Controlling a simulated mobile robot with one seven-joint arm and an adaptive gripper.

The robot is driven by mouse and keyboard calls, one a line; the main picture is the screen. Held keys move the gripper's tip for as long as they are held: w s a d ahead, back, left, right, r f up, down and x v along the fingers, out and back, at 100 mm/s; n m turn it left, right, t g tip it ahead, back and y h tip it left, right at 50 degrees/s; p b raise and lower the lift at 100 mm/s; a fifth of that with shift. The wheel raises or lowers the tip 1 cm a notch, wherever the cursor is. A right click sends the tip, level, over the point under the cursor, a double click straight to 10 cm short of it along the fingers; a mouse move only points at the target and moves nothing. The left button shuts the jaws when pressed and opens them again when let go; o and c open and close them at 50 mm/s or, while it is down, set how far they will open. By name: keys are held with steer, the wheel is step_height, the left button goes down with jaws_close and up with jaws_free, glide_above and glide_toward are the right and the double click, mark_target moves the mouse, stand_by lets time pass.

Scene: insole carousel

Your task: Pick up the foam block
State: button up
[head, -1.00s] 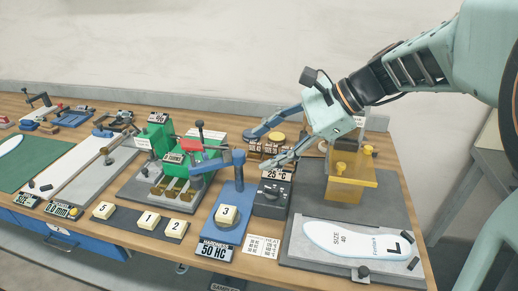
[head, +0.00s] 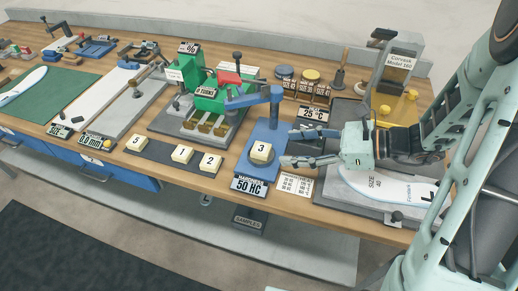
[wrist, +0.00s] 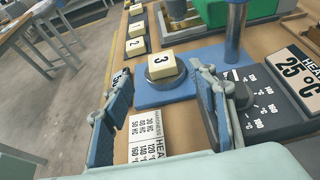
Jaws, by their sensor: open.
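A cream foam block marked 3 (head: 261,151) sits on the round pad of a blue hardness tester (head: 262,172). In the wrist view, the block (wrist: 162,65) stands ahead, between the lines of my two fingers. My gripper (head: 291,147) is open and empty, just right of the block in the head view. In the wrist view, my fingers (wrist: 160,85) reach forward on either side, with the block beyond them, seemingly apart from it. More cream numbered blocks, such as the one marked 2 (head: 210,162), lie on a dark strip (head: 154,151) to the left.
The tester's blue post and arm (head: 273,110) rise behind the block. A dark heater box (head: 313,124) reading 25 °C stands near my fingers. A printed card (head: 296,185) lies in front. A white insole (head: 385,186) is on the right. Green machinery (head: 210,98) stands behind left.

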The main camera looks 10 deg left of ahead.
mark_target(264, 149)
steer(key=x, duration=0.8)
steer(key=shift+d+f, duration=0.1)
steer(key=shift+f, duration=0.05)
steer(key=c, duration=0.9)
